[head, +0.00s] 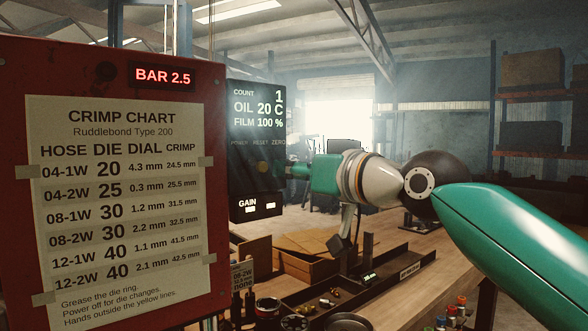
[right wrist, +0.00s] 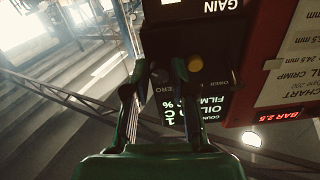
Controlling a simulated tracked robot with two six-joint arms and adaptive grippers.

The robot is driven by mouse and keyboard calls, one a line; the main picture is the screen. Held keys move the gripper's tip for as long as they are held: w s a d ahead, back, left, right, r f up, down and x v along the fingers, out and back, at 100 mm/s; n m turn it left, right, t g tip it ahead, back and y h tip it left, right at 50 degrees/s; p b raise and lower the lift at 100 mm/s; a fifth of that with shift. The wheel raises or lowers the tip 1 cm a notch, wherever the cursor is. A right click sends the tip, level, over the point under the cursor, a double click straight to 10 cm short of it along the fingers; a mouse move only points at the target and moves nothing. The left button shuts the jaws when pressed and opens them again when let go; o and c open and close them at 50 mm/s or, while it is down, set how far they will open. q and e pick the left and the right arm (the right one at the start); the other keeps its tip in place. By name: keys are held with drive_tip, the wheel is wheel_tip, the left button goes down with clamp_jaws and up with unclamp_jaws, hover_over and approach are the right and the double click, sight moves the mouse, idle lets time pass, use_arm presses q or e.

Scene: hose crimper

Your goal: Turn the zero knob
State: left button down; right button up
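The dark control panel (head: 250,120) shows COUNT 1, OIL 20 C and FILM 100 %, with POWER, RESET and ZERO labels below. My right gripper (head: 288,171) reaches it from the right, at the ZERO end, and covers the zero knob in the head view. In the right wrist view the panel is upside down. A dark round zero knob (right wrist: 159,75) shows near the ZERO label, between the spread fingers of my right gripper (right wrist: 155,80). I cannot tell whether the fingers touch it. A yellow button (right wrist: 195,63) sits just outside the right finger. My left gripper is not in view.
A red board with a crimp chart (head: 115,200) and a BAR 2.5 display (head: 162,77) stands left of the panel. Below is a wooden bench (head: 400,275) with a dark tray (head: 350,290) and several coloured caps. Shelves stand at the far right.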

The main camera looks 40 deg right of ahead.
drive_tip(key=o, duration=0.3)
drive_tip(key=shift+r, duration=0.1)
drive_tip(key=s+d, duration=0.1)
drive_tip(key=s, duration=1.1)
